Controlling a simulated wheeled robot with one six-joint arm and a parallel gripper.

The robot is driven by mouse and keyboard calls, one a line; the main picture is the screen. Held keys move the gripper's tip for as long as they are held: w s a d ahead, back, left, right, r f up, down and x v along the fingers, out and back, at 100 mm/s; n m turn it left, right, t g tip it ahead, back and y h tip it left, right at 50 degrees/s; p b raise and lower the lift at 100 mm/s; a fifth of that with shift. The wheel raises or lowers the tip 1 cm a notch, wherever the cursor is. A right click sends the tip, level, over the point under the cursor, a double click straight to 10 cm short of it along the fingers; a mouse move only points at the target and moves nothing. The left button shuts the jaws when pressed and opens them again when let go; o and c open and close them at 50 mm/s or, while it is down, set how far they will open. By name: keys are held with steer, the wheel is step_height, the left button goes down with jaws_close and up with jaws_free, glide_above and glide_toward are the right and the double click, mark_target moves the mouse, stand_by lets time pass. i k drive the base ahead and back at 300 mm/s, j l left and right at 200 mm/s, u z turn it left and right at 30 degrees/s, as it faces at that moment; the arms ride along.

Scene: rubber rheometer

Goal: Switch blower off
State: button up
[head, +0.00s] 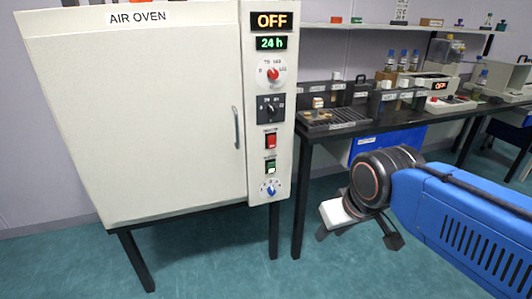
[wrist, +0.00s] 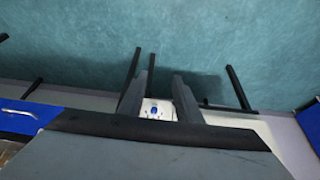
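The air oven (head: 130,110) stands at left in the head view, with its control panel down its right side. The panel has an orange OFF display (head: 272,21), a green 24 h display (head: 271,43), a red-centred dial (head: 273,74), a black selector (head: 270,108), a red switch (head: 270,141), a lit green switch (head: 270,167) and a blue knob (head: 270,189). The small labels are unreadable, so I cannot tell which is the blower control. My gripper (head: 358,237) is open, empty, below and right of the panel. The blue knob (wrist: 155,111) shows between its fingers (wrist: 160,92) in the wrist view.
A black bench (head: 350,130) with racks, bottles and instruments stands right of the oven. The oven's black legs (head: 137,262) stand on open teal floor. The oven door handle (head: 236,127) sticks out left of the panel.

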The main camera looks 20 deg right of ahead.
mark_target(271, 167)
steer(key=i+j+z, duration=0.4)
steer(key=j, duration=0.2)
steer(key=i+j+z, duration=0.35)
steer(key=j, duration=0.3)
steer(key=i+j+z, duration=0.2)
steer(key=j, duration=0.2)
steer(key=k+l, duration=0.4)
steer(key=k+l+z, duration=0.15)
steer(key=k+l, duration=0.25)
steer(key=l, duration=0.25)
